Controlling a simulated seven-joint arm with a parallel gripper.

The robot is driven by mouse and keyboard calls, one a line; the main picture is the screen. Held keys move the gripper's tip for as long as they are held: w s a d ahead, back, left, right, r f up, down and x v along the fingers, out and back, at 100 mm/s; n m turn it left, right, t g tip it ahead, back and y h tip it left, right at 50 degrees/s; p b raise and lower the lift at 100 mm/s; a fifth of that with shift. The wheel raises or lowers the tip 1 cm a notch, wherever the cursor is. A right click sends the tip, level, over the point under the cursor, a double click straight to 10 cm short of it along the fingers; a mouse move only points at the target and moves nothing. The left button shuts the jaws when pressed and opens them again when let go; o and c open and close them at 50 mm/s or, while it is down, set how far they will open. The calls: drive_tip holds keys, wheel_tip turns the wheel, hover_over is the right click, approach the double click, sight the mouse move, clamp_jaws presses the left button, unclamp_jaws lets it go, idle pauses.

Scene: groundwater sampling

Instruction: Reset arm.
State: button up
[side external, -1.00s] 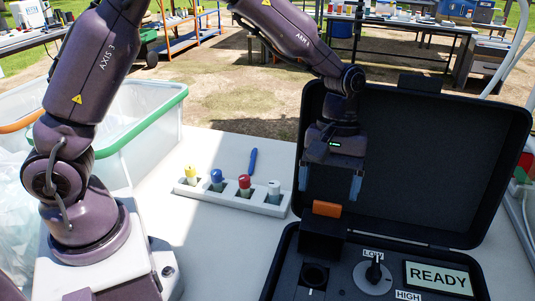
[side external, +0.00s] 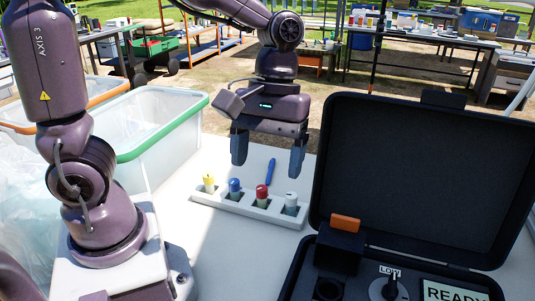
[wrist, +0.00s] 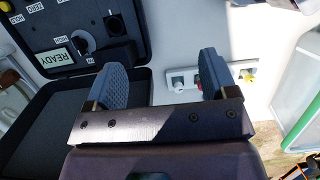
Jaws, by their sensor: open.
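My gripper (side external: 268,155) is open and empty, raised above the white table behind the vial rack. It also shows in the wrist view (wrist: 158,80) with its two fingers wide apart and nothing between them. The white rack (side external: 248,208) holds vials with a yellow cap (side external: 209,181), a blue cap (side external: 235,187), a red cap (side external: 262,192) and a white cap (side external: 291,200). The black case (side external: 410,180) stands open at the right, its screen reading READY (wrist: 60,57) and its dial (side external: 389,287) beside LOW and HIGH labels. An orange block (side external: 345,223) sits on the case's inner edge.
A clear bin with a green rim (side external: 165,130) and one with an orange rim (side external: 105,93) stand at the left. The table (side external: 225,250) in front of the rack is clear. Benches stand far behind.

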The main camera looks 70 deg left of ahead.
drive_tip(key=s+a+r+m+t+y, duration=0.2)
drive_tip(key=s+a+r+m+t, duration=0.3)
drive_tip(key=m, duration=0.4)
drive_tip(key=a+r+t, duration=0.1)
drive_tip(key=a+t, duration=0.1)
drive_tip(key=shift+s+a+t, duration=0.25)
drive_tip(key=shift+s+t, duration=0.05)
drive_tip(key=shift+t, duration=0.1)
